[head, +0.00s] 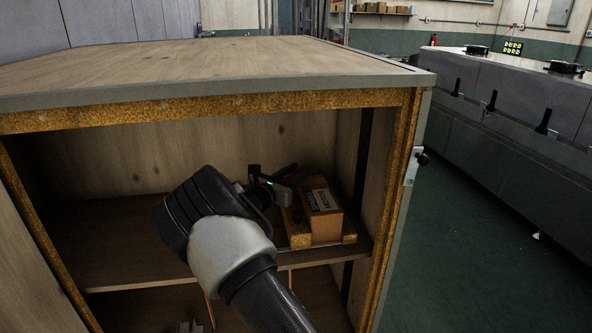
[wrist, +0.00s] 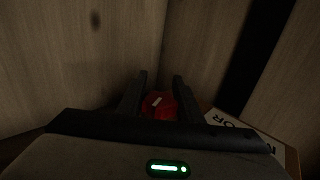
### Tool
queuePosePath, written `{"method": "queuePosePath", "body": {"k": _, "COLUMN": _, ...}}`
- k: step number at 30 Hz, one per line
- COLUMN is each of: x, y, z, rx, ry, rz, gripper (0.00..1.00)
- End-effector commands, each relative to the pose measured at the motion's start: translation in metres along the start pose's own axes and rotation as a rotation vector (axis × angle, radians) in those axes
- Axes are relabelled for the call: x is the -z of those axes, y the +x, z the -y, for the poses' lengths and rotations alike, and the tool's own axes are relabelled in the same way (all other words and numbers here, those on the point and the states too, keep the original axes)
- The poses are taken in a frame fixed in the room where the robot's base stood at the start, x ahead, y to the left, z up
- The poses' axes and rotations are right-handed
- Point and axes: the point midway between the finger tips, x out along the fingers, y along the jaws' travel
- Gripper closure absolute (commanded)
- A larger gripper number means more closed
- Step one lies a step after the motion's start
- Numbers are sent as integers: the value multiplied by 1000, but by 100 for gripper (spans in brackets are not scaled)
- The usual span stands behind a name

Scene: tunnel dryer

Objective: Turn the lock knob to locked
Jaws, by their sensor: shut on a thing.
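The lock knob (wrist: 158,105) is red with a short white mark on top and shows in the wrist view between the two dark fingers of my gripper (wrist: 161,88). The fingers are shut on its sides. The white mark runs slantwise in that view. There the knob is hidden behind my gripper and wrist.
The box sits on a cabinet shelf (head: 120,245), close to the right wall. The cabinet top (head: 180,65) and front frame enclose my arm from above and the sides. Grey machinery (head: 500,80) stands across the green floor.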

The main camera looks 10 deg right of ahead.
Motion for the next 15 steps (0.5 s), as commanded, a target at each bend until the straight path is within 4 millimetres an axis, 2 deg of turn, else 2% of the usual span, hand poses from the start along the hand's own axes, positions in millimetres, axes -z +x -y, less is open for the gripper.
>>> {"method": "queuePosePath", "body": {"k": 15, "x": 2, "y": -2, "z": 12, "rx": 327, "ry": 1, "rz": -1, "gripper": 90}}
